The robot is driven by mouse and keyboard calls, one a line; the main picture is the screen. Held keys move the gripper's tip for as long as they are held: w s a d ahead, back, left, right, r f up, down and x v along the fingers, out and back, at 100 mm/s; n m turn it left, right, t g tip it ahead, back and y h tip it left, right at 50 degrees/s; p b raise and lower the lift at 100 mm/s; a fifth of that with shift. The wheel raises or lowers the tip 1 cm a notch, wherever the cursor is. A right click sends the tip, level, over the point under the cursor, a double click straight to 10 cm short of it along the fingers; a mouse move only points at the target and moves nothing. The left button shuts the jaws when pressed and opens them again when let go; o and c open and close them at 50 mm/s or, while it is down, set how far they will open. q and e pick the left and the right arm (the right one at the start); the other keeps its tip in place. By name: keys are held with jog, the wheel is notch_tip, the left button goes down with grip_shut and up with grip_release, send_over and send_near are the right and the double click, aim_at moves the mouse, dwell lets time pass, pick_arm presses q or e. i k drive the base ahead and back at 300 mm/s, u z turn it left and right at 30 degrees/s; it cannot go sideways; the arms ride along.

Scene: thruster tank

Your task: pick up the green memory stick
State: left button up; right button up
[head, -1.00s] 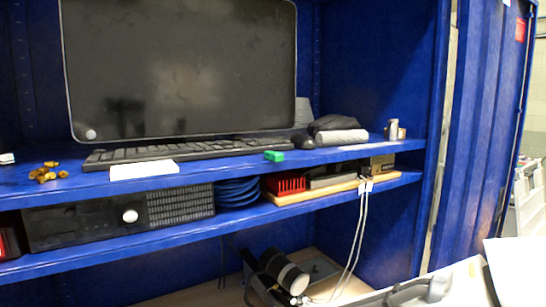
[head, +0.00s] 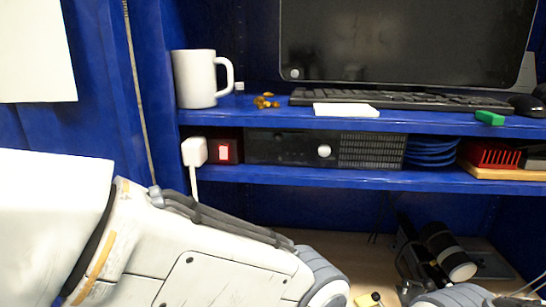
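The green memory stick (head: 489,118) lies on the upper blue shelf (head: 240,118), near its front edge at the right of the head view. It is a small green block in front of the right end of the black keyboard (head: 400,99). My white left arm crosses the lower left of the view, well below the upper shelf. Neither gripper's fingers can be made out. Nothing touches the memory stick.
A white mug (head: 196,80) stands at the shelf's left end, beside small brass pieces (head: 265,101). A white pad (head: 345,110) lies before the keyboard. A black mouse (head: 526,105) is near the stick. The monitor (head: 405,40) stands behind. The lower shelf holds a black computer (head: 290,148).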

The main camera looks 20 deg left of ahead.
aim_at(491, 118)
jog(key=z, duration=2.15)
jog(key=k, duration=0.5)
jog(key=u, duration=1.45)
